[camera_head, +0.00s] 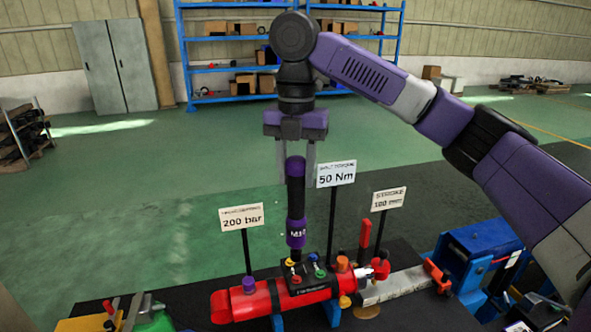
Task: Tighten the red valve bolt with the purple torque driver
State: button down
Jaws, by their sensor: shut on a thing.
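My gripper (296,158) points straight down above the middle of the bench and is shut on the purple torque driver (296,205). The driver is upright, with a dark grip and purple bands. Its lower tip reaches down to the top of the black valve block (308,277), by a yellow ring or bolt head (290,262). I cannot tell whether the tip touches it. Several small coloured bolts stand on the block; a red one (296,280) shows at its front. The block sits on a red cylinder (237,303).
Signs on thin posts stand close by: "200 bar" (242,217) left, "50 Nm" (336,174) just right of the driver, and another (388,199) further right. A red upright handle (364,236) and a blue machine (487,252) stand right.

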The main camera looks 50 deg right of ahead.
aim_at(297, 204)
jog(key=shift+r+p, duration=0.25)
jog(key=shift+p, duration=0.05)
jog(key=shift+f+b, duration=1.35)
jog(key=shift+f, duration=2.6)
jog(key=shift+f+p, duration=0.15)
jog(key=shift+p, duration=1.05)
dwell(2.5)
